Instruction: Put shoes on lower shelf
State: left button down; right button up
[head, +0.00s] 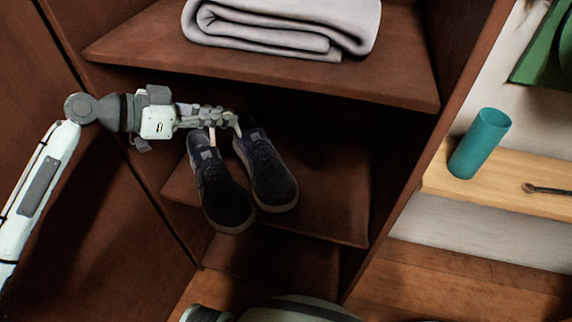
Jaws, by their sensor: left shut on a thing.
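Two dark shoes with pale soles, a left-hand one (222,190) and a right-hand one (267,172), are side by side at the lower shelf (325,205) of the brown cabinet. Their toes point toward the front edge. My left gripper (225,128) reaches in from the left and is shut at the heel end of the shoes. Its fingers partly cover the heels, and I cannot clearly tell whether it grips one shoe or both. I cannot tell whether the soles touch the shelf. My right gripper is not in view.
An upper shelf (200,68) with a folded grey towel (270,25) is above my left gripper. The cabinet's right side wall (425,150) bounds the space. Outside it, a teal cup (480,143) stands on a wooden ledge (515,195). The lower shelf is bare right of the shoes.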

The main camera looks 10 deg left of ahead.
pick_arm(q)
jog(key=shift+w+d+f, duration=0.15)
jog(key=shift+w+d, duration=0.15)
jog(key=shift+w, duration=0.2)
jog(key=w+d+f+b, duration=0.1)
jog(key=w+d+f, duration=0.6)
jog(key=f, duration=0.3)
jog(key=shift+w+d+f, duration=0.15)
jog(key=shift+w+f, duration=0.05)
jog(key=shift+w, duration=0.2)
jog(key=c, duration=1.6)
grip_release()
jog(key=shift+f, duration=0.1)
jog(key=shift+c, duration=0.2)
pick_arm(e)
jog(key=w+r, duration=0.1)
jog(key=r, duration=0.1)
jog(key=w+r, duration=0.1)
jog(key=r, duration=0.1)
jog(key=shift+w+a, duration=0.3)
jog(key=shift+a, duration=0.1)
